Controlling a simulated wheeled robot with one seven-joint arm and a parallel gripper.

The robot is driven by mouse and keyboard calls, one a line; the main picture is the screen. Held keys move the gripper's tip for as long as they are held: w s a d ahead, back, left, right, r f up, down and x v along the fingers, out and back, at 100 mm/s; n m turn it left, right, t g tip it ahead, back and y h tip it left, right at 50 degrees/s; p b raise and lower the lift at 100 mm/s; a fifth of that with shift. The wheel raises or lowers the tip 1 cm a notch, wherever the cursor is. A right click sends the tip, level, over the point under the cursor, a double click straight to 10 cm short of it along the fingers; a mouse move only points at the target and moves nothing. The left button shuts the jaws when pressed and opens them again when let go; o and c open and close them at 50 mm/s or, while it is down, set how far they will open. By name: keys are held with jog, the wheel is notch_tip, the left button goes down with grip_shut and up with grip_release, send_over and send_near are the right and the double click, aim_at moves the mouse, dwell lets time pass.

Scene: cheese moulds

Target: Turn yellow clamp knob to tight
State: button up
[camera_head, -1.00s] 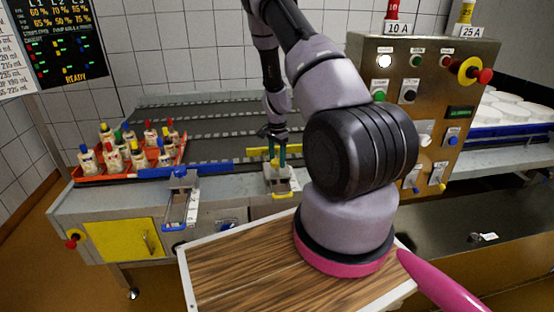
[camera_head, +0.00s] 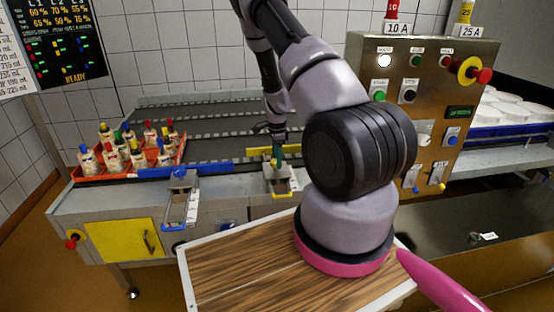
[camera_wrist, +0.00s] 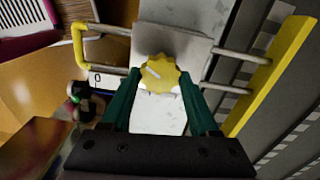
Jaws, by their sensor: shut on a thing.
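The yellow clamp knob (camera_wrist: 160,73) has a scalloped rim and a white pointer line, seen from above in the wrist view. It sits on a pale clamp block (camera_wrist: 190,48) with metal rods. My gripper (camera_wrist: 160,85) has green fingers, one on each side of the knob, and is shut on it. The pointer line lies at a slant. In the head view my gripper (camera_head: 278,158) is over the clamp at the conveyor's front edge; the knob is too small to make out there.
A yellow guide rail (camera_wrist: 270,78) runs beside the clamp. A similar clamp with a blue rail (camera_head: 180,205) stands to the left. A red tray of bottles (camera_head: 125,160) is farther left. A steel control panel (camera_head: 430,110) stands at right.

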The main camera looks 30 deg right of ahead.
jog(key=o, duration=1.4)
notch_tip(320, 180, up, 11)
jog(key=shift+f, duration=0.1)
